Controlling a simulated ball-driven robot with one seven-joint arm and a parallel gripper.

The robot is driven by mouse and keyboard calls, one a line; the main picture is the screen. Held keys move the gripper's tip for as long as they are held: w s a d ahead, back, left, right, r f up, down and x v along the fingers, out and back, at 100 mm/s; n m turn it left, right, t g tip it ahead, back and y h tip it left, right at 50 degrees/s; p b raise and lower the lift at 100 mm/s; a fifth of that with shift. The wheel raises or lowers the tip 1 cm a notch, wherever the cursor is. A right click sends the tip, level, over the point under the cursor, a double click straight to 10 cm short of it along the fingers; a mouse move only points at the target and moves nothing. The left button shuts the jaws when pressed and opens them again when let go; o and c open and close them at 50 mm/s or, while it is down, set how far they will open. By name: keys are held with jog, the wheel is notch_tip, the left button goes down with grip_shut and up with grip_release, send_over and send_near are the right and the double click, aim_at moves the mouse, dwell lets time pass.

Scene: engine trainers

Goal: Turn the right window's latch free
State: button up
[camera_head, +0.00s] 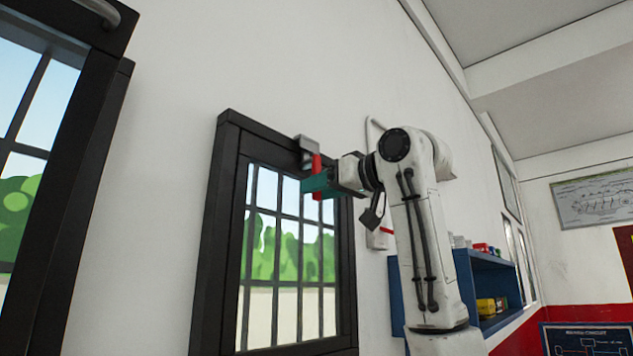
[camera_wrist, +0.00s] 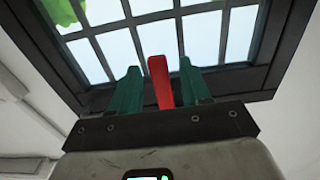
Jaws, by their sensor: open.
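The right window (camera_head: 216,225) has a dark frame and a barred pane, and stands in the middle of the head view. Its latch has a grey mount (camera_head: 308,143) on the top rail and a red handle (camera_head: 317,163) hanging down from it. My gripper (camera_head: 318,184), with teal fingers, is at the handle's lower part. In the wrist view my gripper (camera_wrist: 158,76) is open. The red handle (camera_wrist: 160,80) stands between its fingers, with a gap on the left and a smaller one on the right. The grey mount is not clear there.
Another dark-framed window (camera_head: 92,135) is at the left, with a dark bar at its top. A blue shelf (camera_head: 487,275) with small boxes stands against the wall to the right of my arm. White wall (camera_head: 165,190) lies bare between the windows.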

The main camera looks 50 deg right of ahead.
jog(key=shift+w, duration=0.75)
jog(key=shift+c, duration=0.4)
grip_shut()
